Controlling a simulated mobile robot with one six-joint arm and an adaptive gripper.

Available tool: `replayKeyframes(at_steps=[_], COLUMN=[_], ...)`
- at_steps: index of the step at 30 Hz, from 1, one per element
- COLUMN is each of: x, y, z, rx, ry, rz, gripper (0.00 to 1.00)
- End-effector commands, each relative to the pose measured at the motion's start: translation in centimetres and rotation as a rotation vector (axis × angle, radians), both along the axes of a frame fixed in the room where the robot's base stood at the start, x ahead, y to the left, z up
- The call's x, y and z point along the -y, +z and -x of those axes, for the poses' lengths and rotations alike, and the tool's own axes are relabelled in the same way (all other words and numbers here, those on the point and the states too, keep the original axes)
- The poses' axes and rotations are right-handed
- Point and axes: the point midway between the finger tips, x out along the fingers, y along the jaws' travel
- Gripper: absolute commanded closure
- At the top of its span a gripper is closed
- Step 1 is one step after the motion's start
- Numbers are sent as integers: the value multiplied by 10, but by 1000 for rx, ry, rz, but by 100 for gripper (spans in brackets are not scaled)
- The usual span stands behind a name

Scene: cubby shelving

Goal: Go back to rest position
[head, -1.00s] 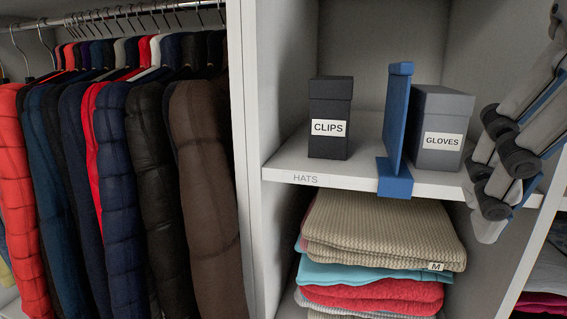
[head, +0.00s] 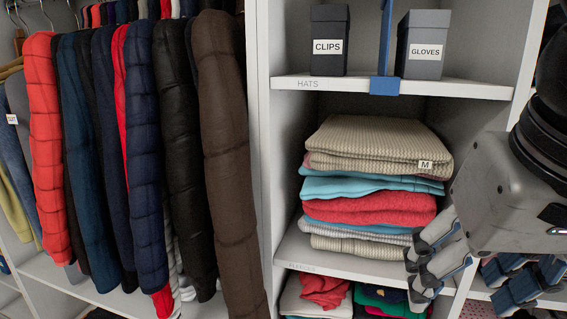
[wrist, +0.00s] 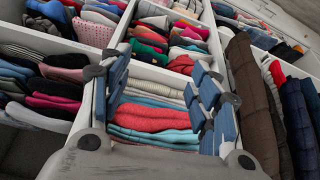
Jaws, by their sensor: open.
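My gripper (head: 460,290) is at the right of the head view, in front of the shelving's right side, pointing down and left. Its two fingers are spread apart. In the wrist view my gripper (wrist: 150,80) is open, with blue-padded fingers on either side and nothing held between them. A folded stack of red, turquoise and pale garments (wrist: 155,125) shows beyond the gap. I cannot tell from the pictures whether the fingers touch anything.
A dark box labelled CLIPS (head: 328,45), a blue divider (head: 385,85) and a grey box labelled GLOVES (head: 421,50) stand on the HATS shelf (head: 300,84). Folded knitwear (head: 370,145) fills the cubby below. Hanging coats (head: 140,150) fill the left.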

Motion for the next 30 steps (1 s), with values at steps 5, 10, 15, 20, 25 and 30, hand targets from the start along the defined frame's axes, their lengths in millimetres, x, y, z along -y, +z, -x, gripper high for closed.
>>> replayKeyframes(at_steps=[5, 10, 15, 20, 25, 30], x=[-8, -16, -22, -24, -25, -25], y=[-151, -278, -379, -425, -433, -433], z=[-9, -8, 0, 7, 9, 9], rx=[-6, -1, 4, 8, 9, 9], ry=[56, 104, 139, 154, 158, 158], rz=[-1, -5, -6, -8, -8, -8], gripper=[44, 44, 44, 44, 44, 44])
